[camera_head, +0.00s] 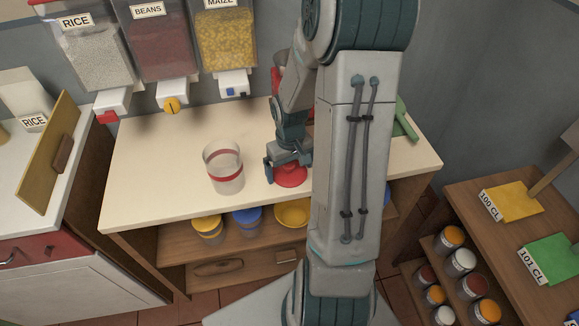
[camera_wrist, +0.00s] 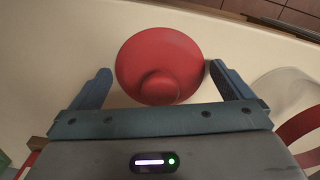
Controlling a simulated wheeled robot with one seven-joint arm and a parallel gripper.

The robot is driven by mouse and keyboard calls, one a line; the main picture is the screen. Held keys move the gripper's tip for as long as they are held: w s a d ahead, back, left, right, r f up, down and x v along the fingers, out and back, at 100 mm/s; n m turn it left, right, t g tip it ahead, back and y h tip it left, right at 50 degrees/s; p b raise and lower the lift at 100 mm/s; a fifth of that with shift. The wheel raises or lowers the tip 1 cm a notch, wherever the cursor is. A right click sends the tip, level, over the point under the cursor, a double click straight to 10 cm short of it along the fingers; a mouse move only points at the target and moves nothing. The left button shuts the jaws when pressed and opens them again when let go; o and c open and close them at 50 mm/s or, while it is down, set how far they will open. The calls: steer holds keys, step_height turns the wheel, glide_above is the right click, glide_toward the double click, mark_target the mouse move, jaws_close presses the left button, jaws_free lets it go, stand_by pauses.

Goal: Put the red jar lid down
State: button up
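The red jar lid (camera_head: 291,177) lies on the pale counter beneath my gripper (camera_head: 287,165). In the wrist view, the lid (camera_wrist: 160,55) is a round red disc with a knob, lying between and beyond the fingertips. The gripper (camera_wrist: 161,72) is spread wide, with a finger on each side of the lid and narrow gaps showing; nothing is gripped. A clear jar with a red band (camera_head: 224,168) stands upright to the left of the lid, and part of it shows at the right of the wrist view (camera_wrist: 298,128).
Rice, beans and maize dispensers (camera_head: 150,45) hang above the counter's back left. A green object (camera_head: 405,120) lies at the back right, partly behind my arm. The counter (camera_head: 150,160) is bare left of the jar. Its front edge is close to the lid.

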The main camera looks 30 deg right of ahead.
mark_target(290, 165)
steer(key=shift+r, duration=0.1)
step_height(290, 165, up, 12)
steer(key=s+a+r+t, duration=0.3)
steer(key=s+a+r, duration=0.4)
steer(key=s+a, duration=0.5)
steer(key=shift+r+p, duration=0.35)
steer(key=shift+p, duration=0.05)
